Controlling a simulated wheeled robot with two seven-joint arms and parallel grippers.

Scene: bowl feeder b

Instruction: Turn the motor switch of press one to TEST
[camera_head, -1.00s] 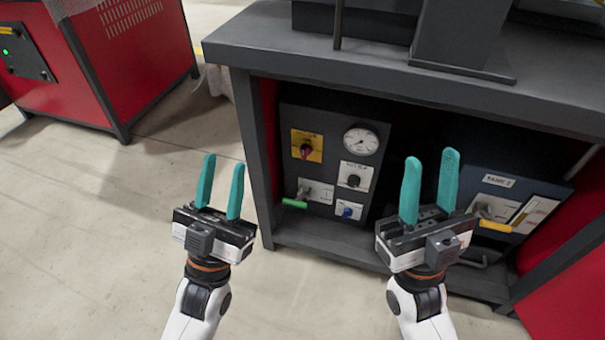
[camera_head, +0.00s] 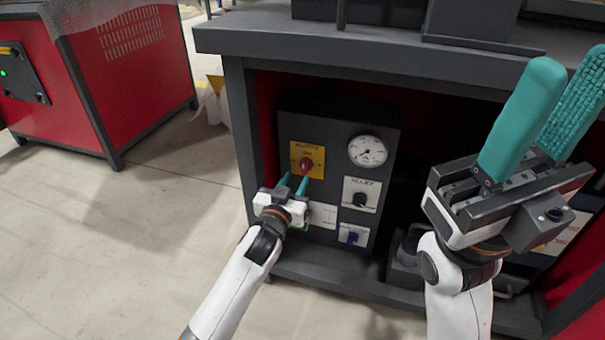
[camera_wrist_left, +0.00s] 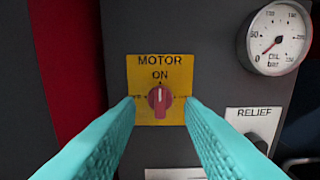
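The motor switch is a red knob (camera_head: 306,164) on a yellow plate (camera_head: 297,149) on the dark panel under the bench. In the left wrist view the plate reads MOTOR, with ON above the knob (camera_wrist_left: 160,98); the knob's pale mark points up at ON. Side markings are partly covered by my fingertips and I cannot read them. My left gripper (camera_head: 293,182) is open, its teal fingers on either side of the knob in the wrist view (camera_wrist_left: 160,105). I cannot tell whether they touch it. My right gripper (camera_head: 569,68) is open and empty, raised at the right.
The bench top (camera_head: 380,45) overhangs the panel. A red machine (camera_head: 140,75) stands at left; the floor between is clear.

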